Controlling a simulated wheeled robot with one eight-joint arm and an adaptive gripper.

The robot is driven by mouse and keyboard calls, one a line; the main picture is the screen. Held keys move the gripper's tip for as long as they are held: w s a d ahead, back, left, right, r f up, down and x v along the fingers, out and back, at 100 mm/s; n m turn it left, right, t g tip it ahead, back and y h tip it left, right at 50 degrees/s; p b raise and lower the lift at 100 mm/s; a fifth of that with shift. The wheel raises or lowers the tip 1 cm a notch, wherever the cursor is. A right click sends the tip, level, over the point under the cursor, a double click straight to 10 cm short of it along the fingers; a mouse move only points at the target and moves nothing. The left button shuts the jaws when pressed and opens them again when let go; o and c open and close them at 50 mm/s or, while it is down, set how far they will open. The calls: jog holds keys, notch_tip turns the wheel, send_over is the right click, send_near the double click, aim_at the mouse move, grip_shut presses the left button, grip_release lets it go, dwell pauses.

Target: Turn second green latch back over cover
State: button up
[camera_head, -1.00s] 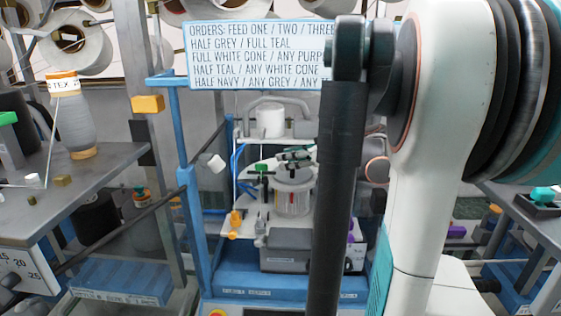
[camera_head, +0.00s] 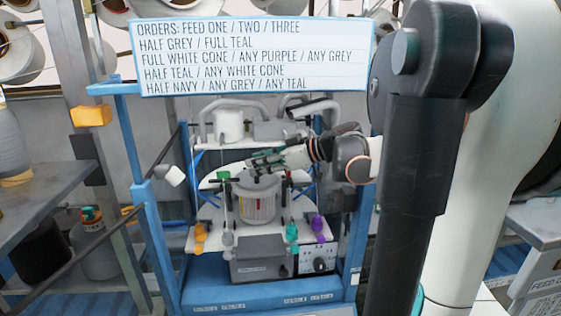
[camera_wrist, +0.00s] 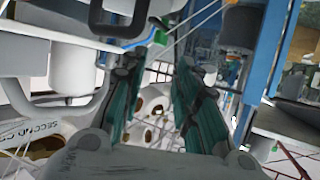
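A small green latch (camera_head: 223,175) shows on a dark bar at the left of the clear round housing (camera_head: 258,205) of the machine, in the head view. Any other green latch is hidden or too small to tell, and I cannot make out the cover's edge. My gripper (camera_head: 258,160) is above the housing, right of the green latch and apart from it. In the wrist view its teal-padded fingers (camera_wrist: 160,85) are apart with nothing between them.
Orange (camera_head: 200,236), grey, teal (camera_head: 291,232) and purple (camera_head: 319,228) knobs stand around the front of the machine. Blue posts (camera_head: 148,215) flank it. A written order board (camera_head: 250,58) hangs above. A grey table (camera_head: 50,190) is at the left.

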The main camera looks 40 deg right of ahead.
aim_at(224, 171)
jog(key=shift+w+a+f, duration=0.15)
jog(key=shift+w, duration=0.15)
jog(key=x, duration=1.1)
jog(key=shift+w+a, duration=0.2)
jog(key=shift+a, duration=0.05)
jog(key=shift+m+h+p, duration=0.3)
jog(key=shift+a+m+t+h, duration=0.1)
jog(key=shift+m+t+h, duration=0.2)
jog(key=shift+m+h, duration=0.1)
jog(key=p+v, duration=0.4)
jog(key=v, duration=1)
jog(key=shift+f, duration=0.15)
